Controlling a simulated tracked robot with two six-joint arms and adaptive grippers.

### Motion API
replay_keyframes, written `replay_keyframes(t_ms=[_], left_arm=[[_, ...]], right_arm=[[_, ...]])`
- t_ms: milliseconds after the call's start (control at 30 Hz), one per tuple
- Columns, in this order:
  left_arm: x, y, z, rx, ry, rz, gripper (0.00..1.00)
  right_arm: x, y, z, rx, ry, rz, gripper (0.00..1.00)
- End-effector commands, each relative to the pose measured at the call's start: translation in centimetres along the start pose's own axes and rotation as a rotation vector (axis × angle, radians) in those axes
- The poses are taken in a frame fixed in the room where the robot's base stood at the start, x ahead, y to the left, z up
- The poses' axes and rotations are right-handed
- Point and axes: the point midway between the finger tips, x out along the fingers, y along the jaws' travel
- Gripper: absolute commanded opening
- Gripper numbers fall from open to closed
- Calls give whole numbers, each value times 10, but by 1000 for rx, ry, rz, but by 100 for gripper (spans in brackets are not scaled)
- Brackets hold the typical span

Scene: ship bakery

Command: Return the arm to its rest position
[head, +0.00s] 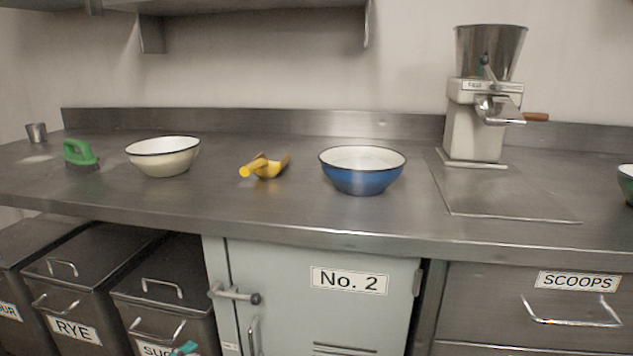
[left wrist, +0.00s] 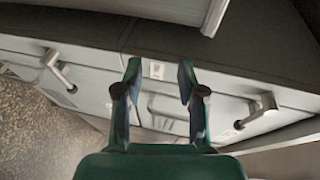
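My left gripper (left wrist: 159,72) shows in the left wrist view with its two fingers apart and nothing between them. Beyond the fingers are pale cabinet fronts with metal handles. In the head view a small teal piece (head: 185,348) shows at the bottom edge, in front of the bins; I cannot tell whether it is part of my left gripper. My right arm and gripper are in neither view.
The steel counter (head: 290,220) holds a cream bowl (head: 163,158), a yellow scoop (head: 268,168), a blue bowl (head: 362,175), a green-handled tool (head: 80,153) and a mill (head: 475,130). Below are bins (head: 75,300), a pale cabinet door (head: 310,320) and a scoops drawer (head: 550,310).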

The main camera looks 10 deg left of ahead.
Motion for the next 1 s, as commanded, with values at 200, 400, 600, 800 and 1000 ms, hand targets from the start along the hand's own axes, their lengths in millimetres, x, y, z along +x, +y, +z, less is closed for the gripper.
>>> replay_keyframes(t_ms=[200,400,600,800,1000], left_arm=[[31,52,-164,125,430,163,39],[-4,112,-279,439,833,281,39],[-63,164,-343,835,1216,278,39],[-120,206,-366,1273,1569,135,39],[-156,236,-363,1731,1854,-164,39]], right_arm=[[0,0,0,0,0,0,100],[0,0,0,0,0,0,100],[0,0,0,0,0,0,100],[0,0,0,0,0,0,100],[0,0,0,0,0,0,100]])
